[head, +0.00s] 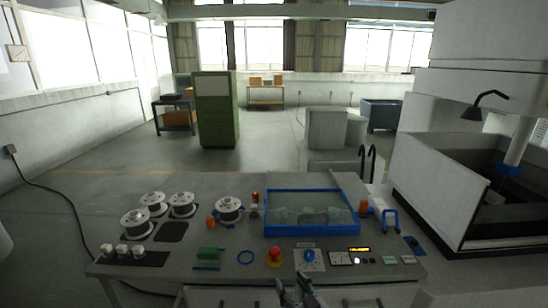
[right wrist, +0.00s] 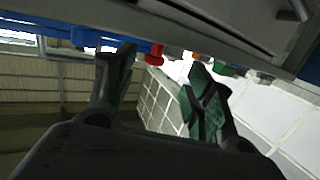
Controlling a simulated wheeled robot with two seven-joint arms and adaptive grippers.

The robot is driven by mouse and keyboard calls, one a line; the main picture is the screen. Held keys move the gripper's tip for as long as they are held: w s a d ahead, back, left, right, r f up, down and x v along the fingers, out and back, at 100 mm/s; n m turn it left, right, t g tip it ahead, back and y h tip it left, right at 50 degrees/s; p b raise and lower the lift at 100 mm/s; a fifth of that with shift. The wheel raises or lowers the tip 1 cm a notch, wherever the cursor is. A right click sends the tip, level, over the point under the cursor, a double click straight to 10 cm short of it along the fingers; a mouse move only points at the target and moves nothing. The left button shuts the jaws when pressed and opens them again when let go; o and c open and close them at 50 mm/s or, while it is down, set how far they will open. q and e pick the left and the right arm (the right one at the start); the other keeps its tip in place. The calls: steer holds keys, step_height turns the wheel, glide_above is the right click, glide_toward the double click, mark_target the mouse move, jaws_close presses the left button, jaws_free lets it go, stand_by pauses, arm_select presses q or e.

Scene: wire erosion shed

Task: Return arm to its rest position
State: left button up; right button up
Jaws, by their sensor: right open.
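My right gripper (head: 300,290) shows at the bottom edge of the head view, just in front of the console's front edge. In the right wrist view its two dark fingers (right wrist: 160,85) stand apart with nothing between them. The grey console (head: 170,262) lies behind it, with a red emergency button (head: 274,256) and a blue knob (head: 310,256) near the gripper. My left gripper is not in the head view.
Several wire spools (head: 137,222) stand at the console's left. A blue-framed tray (head: 313,191) sits at its back. A large machine with a dark tank (head: 470,190) stands at the right. Drawers are below the console top. Open floor lies beyond the console.

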steer(key=s+d+f+m+g+h, duration=0.1)
steer(key=s+d+f+g+h, duration=0.25)
steer(key=s+d+g, duration=0.4)
steer(key=s+d+f+m+g+h, duration=0.2)
steer(key=s+d+f+g+h, duration=0.15)
steer(key=s+d, duration=0.75)
steer(key=s+a+f+g, duration=0.1)
steer(key=s+f, duration=0.1)
steer(key=f, duration=1.5)
steer(key=s+a+f+g, duration=0.1)
steer(key=s+f, duration=0.2)
steer(key=f, duration=1.3)
steer(key=s+d+f, duration=0.2)
steer(key=s+f, duration=0.8)
steer(key=s, duration=0.1)
steer(key=s+d+f+g, duration=0.1)
steer(key=s+d+f, duration=0.1)
steer(key=s+f, duration=0.8)
steer(key=shift+s+d+f+n, duration=0.2)
steer(key=shift+s+f+n, duration=0.15)
steer(key=shift+s, duration=0.25)
